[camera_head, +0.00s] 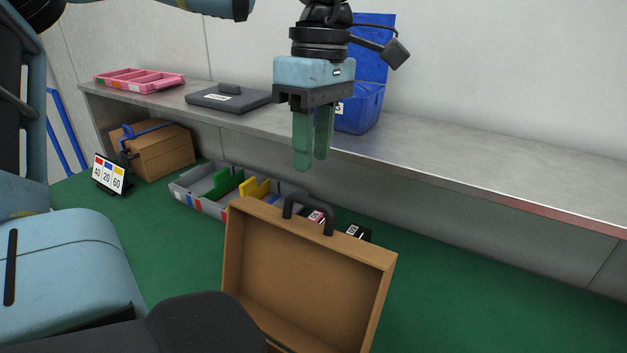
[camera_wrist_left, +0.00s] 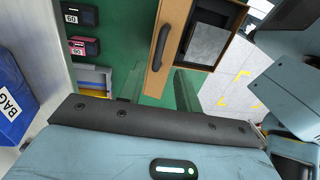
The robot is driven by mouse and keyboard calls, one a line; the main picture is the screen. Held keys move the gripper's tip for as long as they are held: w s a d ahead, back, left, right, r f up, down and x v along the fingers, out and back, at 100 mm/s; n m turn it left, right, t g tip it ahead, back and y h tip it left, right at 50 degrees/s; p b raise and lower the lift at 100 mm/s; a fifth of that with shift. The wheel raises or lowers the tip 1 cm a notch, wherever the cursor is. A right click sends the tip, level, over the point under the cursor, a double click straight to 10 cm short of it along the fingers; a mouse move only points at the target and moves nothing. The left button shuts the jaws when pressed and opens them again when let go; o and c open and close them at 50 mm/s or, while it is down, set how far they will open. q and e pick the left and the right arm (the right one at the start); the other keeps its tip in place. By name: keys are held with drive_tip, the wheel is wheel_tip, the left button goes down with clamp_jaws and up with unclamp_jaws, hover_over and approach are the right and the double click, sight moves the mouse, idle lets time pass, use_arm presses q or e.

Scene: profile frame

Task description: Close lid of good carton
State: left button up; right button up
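A brown carton stands open in the lower middle of the head view. Its raised lid (camera_head: 305,270) faces me, with a black handle (camera_head: 309,214) on its top edge. The carton's lower part is mostly hidden below the picture. The left wrist view shows the handle (camera_wrist_left: 162,47) and a brown edge, with a grey slab inside. My left gripper (camera_head: 313,165) has green see-through fingers pointing down, above the handle in the picture and apart from the lid. My right gripper is not in view.
A grey shelf (camera_head: 450,175) runs along the wall, with a pink tray (camera_head: 140,80), a dark flat case (camera_head: 228,98) and a blue bin (camera_head: 362,108). Below are another brown carton (camera_head: 165,152), a number sign (camera_head: 108,174) and a divided grey tray (camera_head: 205,200).

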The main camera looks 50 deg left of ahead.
use_arm(q)
drive_tip(key=shift+s+d+f, duration=0.1)
drive_tip(key=shift+f, duration=1.45)
drive_tip(key=shift+s+f, duration=0.1)
drive_tip(key=shift+f, duration=1.4)
clamp_jaws()
